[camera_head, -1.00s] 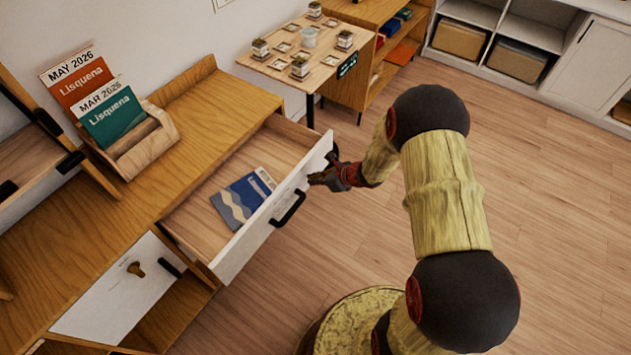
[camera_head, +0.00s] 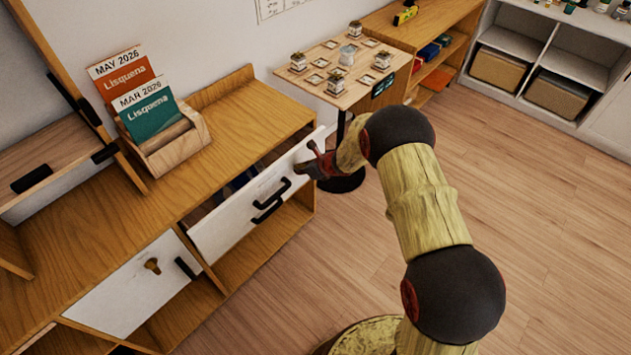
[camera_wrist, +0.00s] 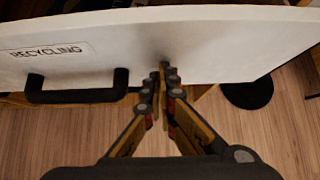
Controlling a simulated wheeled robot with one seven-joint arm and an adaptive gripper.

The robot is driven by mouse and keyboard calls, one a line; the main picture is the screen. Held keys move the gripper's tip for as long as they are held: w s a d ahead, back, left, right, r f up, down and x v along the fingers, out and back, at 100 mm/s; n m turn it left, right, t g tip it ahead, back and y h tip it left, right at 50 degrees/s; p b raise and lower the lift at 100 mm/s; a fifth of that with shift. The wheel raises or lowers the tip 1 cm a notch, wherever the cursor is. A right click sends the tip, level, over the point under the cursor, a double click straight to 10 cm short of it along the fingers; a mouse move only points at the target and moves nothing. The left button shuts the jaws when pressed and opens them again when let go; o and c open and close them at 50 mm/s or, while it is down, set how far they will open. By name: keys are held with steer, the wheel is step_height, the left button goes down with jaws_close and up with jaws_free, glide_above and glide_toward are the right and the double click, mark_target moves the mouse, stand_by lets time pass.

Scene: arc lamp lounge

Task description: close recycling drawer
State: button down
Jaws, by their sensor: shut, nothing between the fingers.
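The recycling drawer (camera_head: 226,222) has a white front with a black handle and is nearly shut in the wooden cabinet, with a narrow dark gap above its front. In the wrist view the drawer front (camera_wrist: 200,45) carries a RECYCLING label (camera_wrist: 47,52) at left, beside its black handle (camera_wrist: 78,92). My gripper (camera_head: 308,165) is at the right end of the drawer front. In the wrist view my gripper (camera_wrist: 163,85) is shut and empty, its fingertips at the front, right of the handle; contact looks likely but is not certain.
A second white drawer front (camera_head: 130,290) with a brass knob is at lower left. A wooden holder (camera_head: 175,145) with magazines stands on the cabinet top. A small table (camera_head: 345,95) with jars stands behind my gripper. The floor at right is clear.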

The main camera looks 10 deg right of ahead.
steer(key=w+a, duration=0.2)
steer(key=w, duration=0.1)
steer(key=w+a, duration=0.1)
steer(key=w, duration=0.1)
steer(key=shift+a+p, duration=0.25)
steer(key=shift+p, duration=0.05)
steer(key=shift+w+a+r, duration=0.1)
steer(key=shift+w+a, duration=0.05)
steer(key=shift+r, duration=0.1)
